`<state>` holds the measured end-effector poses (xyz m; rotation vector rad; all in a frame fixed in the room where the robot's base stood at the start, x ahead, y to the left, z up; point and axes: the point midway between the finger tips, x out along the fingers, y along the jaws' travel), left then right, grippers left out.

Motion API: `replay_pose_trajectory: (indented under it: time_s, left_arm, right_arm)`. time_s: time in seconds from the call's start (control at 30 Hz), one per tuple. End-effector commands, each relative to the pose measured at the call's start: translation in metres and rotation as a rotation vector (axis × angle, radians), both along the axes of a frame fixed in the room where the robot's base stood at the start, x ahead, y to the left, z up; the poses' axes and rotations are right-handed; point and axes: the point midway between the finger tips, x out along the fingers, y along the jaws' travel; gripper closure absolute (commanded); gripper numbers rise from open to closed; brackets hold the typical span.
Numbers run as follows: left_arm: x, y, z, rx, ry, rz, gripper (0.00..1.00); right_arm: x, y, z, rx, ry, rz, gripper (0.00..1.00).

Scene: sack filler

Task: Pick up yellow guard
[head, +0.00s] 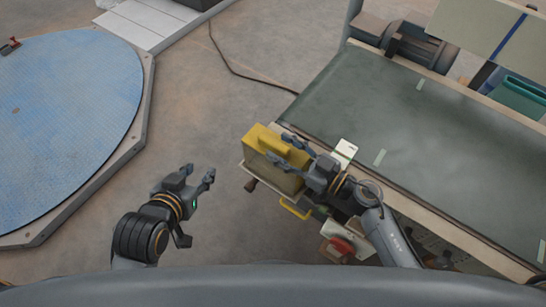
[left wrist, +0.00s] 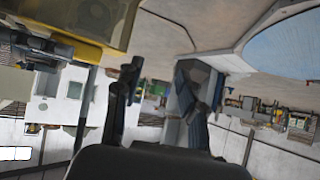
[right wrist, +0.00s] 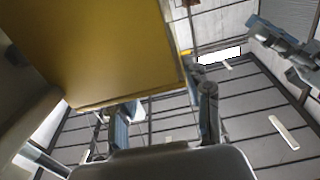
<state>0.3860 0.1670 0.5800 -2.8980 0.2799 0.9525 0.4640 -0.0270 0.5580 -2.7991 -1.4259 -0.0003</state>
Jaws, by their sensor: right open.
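The yellow guard (head: 272,158) is a box-like cover at the near left end of the conveyor. My right gripper (head: 276,148) is at the guard, with its fingers over the guard's top and right side in the head view. In the right wrist view the guard (right wrist: 95,50) fills the upper left, and the right gripper's fingers (right wrist: 165,120) are apart, with the guard's lower edge close to them. I cannot tell whether they touch it. My left gripper (head: 198,208) is open and empty, left of the guard, above the floor. Its spread fingers (left wrist: 160,95) show in the left wrist view.
The conveyor with its green belt (head: 400,115) runs to the right. A yellow handle (head: 295,208) and a red button (head: 342,245) sit below the guard. A blue round platform (head: 60,120) is at the left. Bare floor lies between platform and conveyor.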

Motion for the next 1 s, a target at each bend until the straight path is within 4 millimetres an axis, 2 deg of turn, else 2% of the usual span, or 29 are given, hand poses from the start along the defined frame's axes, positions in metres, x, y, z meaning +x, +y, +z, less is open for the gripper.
replay_pose_trajectory:
  time_s: [0.1,0.27,0.53,0.57,0.8,1.0]
  left_arm:
    - [0.014,-0.006,0.013,-0.025,-0.106,-0.008,0.6]
    - [0.025,-0.011,0.029,-0.047,-0.198,-0.015,0.6]
    - [0.027,-0.012,0.033,-0.052,-0.219,-0.016,0.6]
    - [0.027,-0.012,0.033,-0.051,-0.218,-0.016,0.6]
    - [0.027,-0.012,0.033,-0.051,-0.217,-0.016,0.6]
    - [0.027,-0.012,0.033,-0.051,-0.216,-0.016,0.6]
  right_arm:
    - [0.009,0.012,-0.001,0.002,-0.003,0.001,0.51]
    - [0.018,0.023,0.0,0.0,-0.001,0.0,0.51]
    - [0.019,0.025,0.0,0.001,0.001,0.0,0.51]
    - [0.019,0.025,0.0,0.001,0.001,0.0,0.53]
    - [0.019,0.025,0.0,0.0,0.0,0.0,1.0]
    - [0.019,0.025,0.001,0.001,-0.001,0.0,1.0]
